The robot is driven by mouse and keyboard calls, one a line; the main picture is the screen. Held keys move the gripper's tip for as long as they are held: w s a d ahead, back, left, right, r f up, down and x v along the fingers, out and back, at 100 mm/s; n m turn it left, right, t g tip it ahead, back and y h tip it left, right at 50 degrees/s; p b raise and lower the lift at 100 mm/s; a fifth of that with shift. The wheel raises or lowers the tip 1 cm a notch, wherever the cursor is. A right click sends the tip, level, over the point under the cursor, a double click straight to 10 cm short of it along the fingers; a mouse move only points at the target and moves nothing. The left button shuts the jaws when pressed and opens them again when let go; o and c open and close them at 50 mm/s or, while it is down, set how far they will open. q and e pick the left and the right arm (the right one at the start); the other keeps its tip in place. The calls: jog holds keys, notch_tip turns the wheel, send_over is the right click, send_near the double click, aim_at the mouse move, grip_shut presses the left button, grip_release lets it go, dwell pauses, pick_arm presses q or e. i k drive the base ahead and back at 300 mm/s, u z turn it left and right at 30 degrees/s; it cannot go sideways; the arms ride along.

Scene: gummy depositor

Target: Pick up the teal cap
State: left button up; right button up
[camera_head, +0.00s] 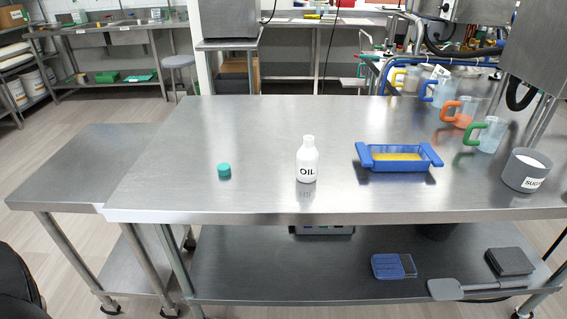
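The teal cap (224,170) is a small round cap lying on the steel table (270,125), left of the white oil bottle. The oil bottle (307,160) stands upright without a cap on its neck and carries a label reading "OIL". A clear gap of bare table separates the cap from the bottle. Neither of my grippers shows in the head view.
A blue tray (400,167) with yellow contents stands right of the bottle. A grey sugar container (526,171) is at the right, with several handled jugs (486,135) behind. A lower side table (85,165) adjoins at left. The table around the cap is clear.

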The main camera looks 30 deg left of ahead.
aim_at(224, 168)
jog(key=u, duration=1.85)
jog(key=k, duration=0.15)
jog(key=u, duration=0.1)
